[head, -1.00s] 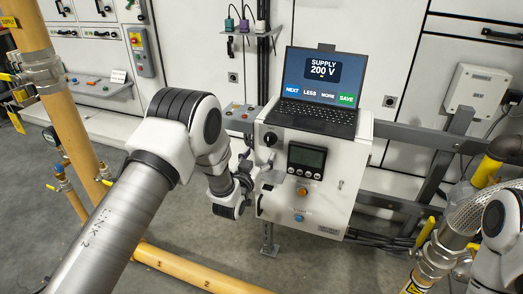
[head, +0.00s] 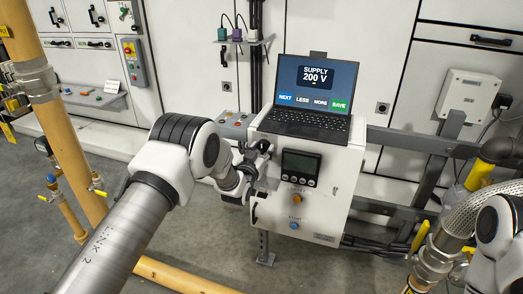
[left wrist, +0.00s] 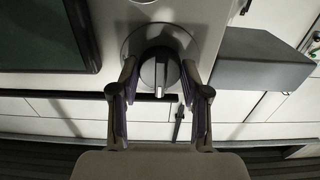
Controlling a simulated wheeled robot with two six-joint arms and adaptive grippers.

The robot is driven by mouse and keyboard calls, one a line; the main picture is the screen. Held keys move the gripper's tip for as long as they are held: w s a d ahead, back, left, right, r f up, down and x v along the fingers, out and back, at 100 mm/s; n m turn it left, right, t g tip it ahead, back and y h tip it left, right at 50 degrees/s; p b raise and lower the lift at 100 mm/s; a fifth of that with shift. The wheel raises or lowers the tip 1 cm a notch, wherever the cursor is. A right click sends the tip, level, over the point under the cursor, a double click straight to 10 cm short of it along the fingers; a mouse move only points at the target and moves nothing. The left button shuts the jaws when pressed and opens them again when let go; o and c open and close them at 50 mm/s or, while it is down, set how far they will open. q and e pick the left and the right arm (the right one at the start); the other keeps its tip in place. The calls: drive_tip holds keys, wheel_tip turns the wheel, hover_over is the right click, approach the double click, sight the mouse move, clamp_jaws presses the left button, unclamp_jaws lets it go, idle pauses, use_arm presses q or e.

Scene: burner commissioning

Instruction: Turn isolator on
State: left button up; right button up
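The isolator is a black rotary knob (head: 264,146) on the upper left of the white control box (head: 327,205). In the left wrist view the knob (left wrist: 160,72) sits on a round plate, with a pale pointer mark toward the bottom of the picture. My left gripper (head: 253,164) is at the knob in the head view. In the left wrist view my left gripper (left wrist: 159,66) is open, one finger on each side of the knob, with narrow gaps seeming to remain. Part of my right arm shows at the right edge; its gripper is out of view.
A laptop (head: 313,97) reading "SUPPLY 200 V" stands on the box. A dark display (head: 301,166), an orange button (head: 296,198) and a blue button (head: 294,226) are on its front. A yellow pipe (head: 60,110) stands at left. Grey rails run behind the box.

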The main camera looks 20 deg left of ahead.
idle(0.4)
use_arm(q)
drive_tip(key=m+b, duration=0.1)
drive_tip(key=m, duration=0.3)
drive_tip(key=shift+m, duration=0.3)
drive_tip(key=m+b, duration=0.1)
drive_tip(key=m, duration=0.3)
drive_tip(key=shift+m, duration=0.3)
drive_tip(key=m, duration=0.4)
drive_tip(key=shift+b, duration=0.3)
drive_tip(key=shift+m, duration=2.4)
drive_tip(key=o, duration=1.1)
drive_tip(key=shift+o, duration=0.2)
